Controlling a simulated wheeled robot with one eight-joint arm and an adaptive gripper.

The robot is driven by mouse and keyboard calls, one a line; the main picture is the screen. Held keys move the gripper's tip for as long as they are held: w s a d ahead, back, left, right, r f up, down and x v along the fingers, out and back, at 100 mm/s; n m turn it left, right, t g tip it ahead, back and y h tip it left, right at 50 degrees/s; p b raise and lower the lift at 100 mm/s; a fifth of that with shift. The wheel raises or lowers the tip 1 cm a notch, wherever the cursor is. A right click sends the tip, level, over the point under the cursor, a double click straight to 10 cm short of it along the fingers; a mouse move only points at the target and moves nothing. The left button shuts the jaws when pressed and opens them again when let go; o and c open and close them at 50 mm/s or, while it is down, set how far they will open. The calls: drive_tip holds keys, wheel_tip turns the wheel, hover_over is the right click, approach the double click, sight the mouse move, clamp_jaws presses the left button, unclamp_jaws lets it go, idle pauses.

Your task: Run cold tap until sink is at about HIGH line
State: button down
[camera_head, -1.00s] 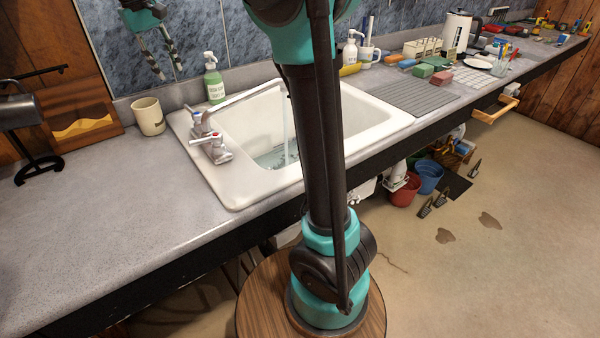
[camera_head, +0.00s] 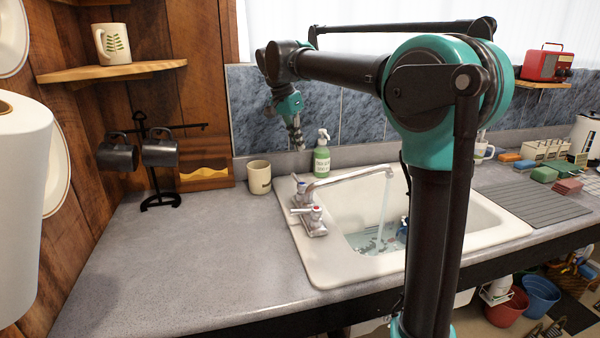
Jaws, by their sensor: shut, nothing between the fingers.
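The white sink (camera_head: 490,228) is set in the grey counter. A thin water stream (camera_head: 384,208) falls from the chrome spout (camera_head: 345,178) into it. Shallow-looking water (camera_head: 368,243) covers part of the bottom; my arm hides part of the basin. I cannot make out a HIGH line. Two tap handles stand at the sink's left edge: the near handle (camera_head: 314,216), with a reddish mark, and the far handle (camera_head: 300,184). My gripper (camera_head: 297,146) is shut and empty, pointing down behind and above the taps, near the tiled wall.
A green soap bottle (camera_head: 321,160) and cream mug (camera_head: 259,177) stand behind the taps. A mug rack (camera_head: 160,195) stands further left. A blue item (camera_head: 403,229) is in the basin. A ribbed mat (camera_head: 525,203) lies to the right. The left front counter is clear.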

sight(298, 182)
drive_tip(key=d+f+m, duration=0.1)
drive_tip(key=f, duration=0.2)
drive_tip(key=w+d+f+m, duration=0.1)
drive_tip(key=f, duration=0.2)
drive_tip(key=w+d+f+m, duration=0.1)
drive_tip(key=f+m, duration=0.1)
drive_tip(key=f, duration=0.2)
drive_tip(key=shift+d, duration=0.35)
drive_tip(key=shift+s+a+r, duration=0.1)
drive_tip(key=shift+s+a, duration=0.2)
drive_tip(key=shift+a, duration=0.25)
drive_tip(key=shift+s+a, duration=0.3)
drive_tip(key=shift+a, duration=0.2)
drive_tip(key=shift+s+a+r, duration=0.2)
drive_tip(key=shift+s+a, duration=0.2)
drive_tip(key=shift+a, duration=0.3)
drive_tip(key=shift+a, duration=0.1)
